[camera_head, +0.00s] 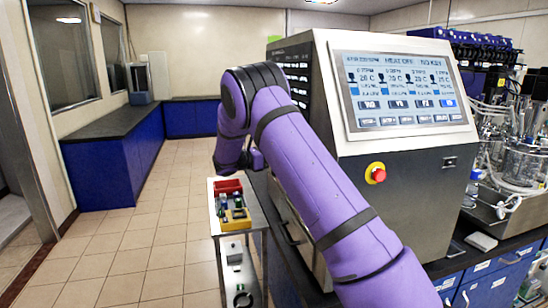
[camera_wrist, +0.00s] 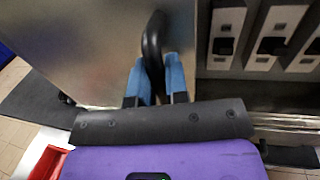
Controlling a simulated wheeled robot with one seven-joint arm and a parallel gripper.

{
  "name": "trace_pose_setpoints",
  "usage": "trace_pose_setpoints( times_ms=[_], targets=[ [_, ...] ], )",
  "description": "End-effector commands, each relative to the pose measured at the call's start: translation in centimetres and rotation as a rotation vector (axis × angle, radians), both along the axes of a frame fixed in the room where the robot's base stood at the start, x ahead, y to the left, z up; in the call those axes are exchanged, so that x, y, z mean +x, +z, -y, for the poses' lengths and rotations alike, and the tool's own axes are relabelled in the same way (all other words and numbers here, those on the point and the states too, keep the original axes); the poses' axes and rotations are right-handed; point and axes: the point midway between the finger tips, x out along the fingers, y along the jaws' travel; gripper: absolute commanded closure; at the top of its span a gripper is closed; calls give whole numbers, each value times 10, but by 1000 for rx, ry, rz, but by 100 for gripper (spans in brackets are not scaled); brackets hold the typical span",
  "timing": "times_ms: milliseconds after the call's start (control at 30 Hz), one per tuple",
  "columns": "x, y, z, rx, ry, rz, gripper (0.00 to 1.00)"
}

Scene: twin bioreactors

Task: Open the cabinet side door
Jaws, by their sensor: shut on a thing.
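The cabinet (camera_head: 415,180) is a large grey metal unit with a touch screen and a red emergency button. The side door (camera_wrist: 90,45) shows in the wrist view as a flat grey metal panel with a curved black handle (camera_wrist: 153,42). My gripper (camera_wrist: 155,75) has its two blue fingers closed on either side of this handle. Right of the panel, grey modules with black fittings (camera_wrist: 272,45) show behind a vertical edge. I cannot tell how far the door stands open. In the head view my purple arm hides the gripper and handle.
A metal cart (camera_head: 240,222) with a red bin (camera_head: 228,187) and a yellow tray stands left of the cabinet. Tiled floor (camera_head: 130,245) lies free to the left. A bench with glassware (camera_head: 520,165) is at the right. Dark counters line the far left wall.

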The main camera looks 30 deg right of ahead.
Motion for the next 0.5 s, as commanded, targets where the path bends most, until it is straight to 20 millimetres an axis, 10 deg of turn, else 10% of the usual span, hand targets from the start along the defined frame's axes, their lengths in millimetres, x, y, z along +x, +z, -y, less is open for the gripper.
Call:
trace_pose_setpoints(
  times_ms=[167, 300, 500],
  targets=[
    [0, 0, -1, 2, 2, 0, 100],
    [0, 0, -1, 1, 1, 0, 62],
    [0, 0, -1, 1, 1, 0, 62]
  ],
)
